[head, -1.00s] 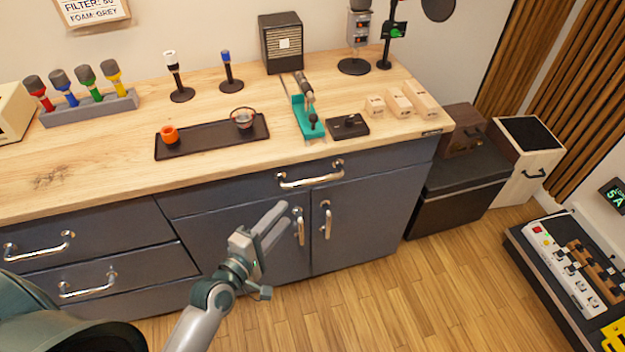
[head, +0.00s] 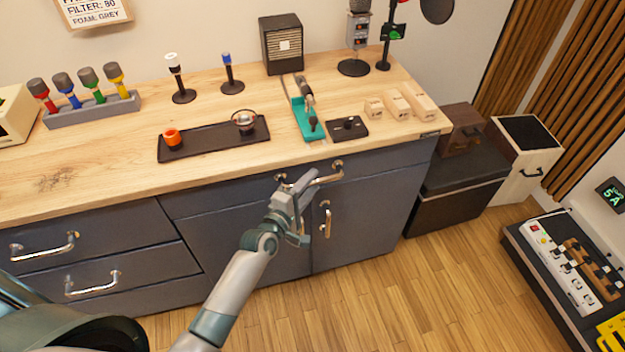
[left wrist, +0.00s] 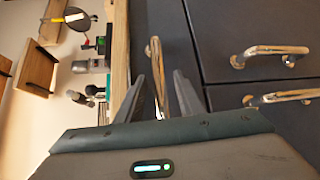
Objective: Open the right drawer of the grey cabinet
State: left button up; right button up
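The grey cabinet (head: 355,232) has a wide right drawer (head: 385,163), closed, under the worktop and above two doors. Its chrome bar handle (head: 328,177) is partly covered by my left gripper (head: 305,184) in the head view. In the left wrist view the left gripper's two fingers (left wrist: 159,85) are apart, and the drawer handle (left wrist: 154,50) runs into the gap between them. I cannot tell whether either finger touches it. My right gripper is not in view.
Door handles (head: 325,218) sit just below the drawer; they also show in the left wrist view (left wrist: 270,52). The worktop (head: 100,180) holds a black tray (head: 210,138), a teal tool (head: 307,121) and wooden blocks (head: 398,103). The floor (head: 400,290) in front is clear.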

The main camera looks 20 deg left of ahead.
pick_arm(q)
jog(key=shift+w+d+f, duration=0.1)
jog(key=shift+w+d, duration=0.05)
jog(key=shift+w, duration=0.5)
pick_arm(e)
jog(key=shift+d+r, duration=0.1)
pick_arm(q)
grip_shut()
jog(key=shift+s, duration=0.1)
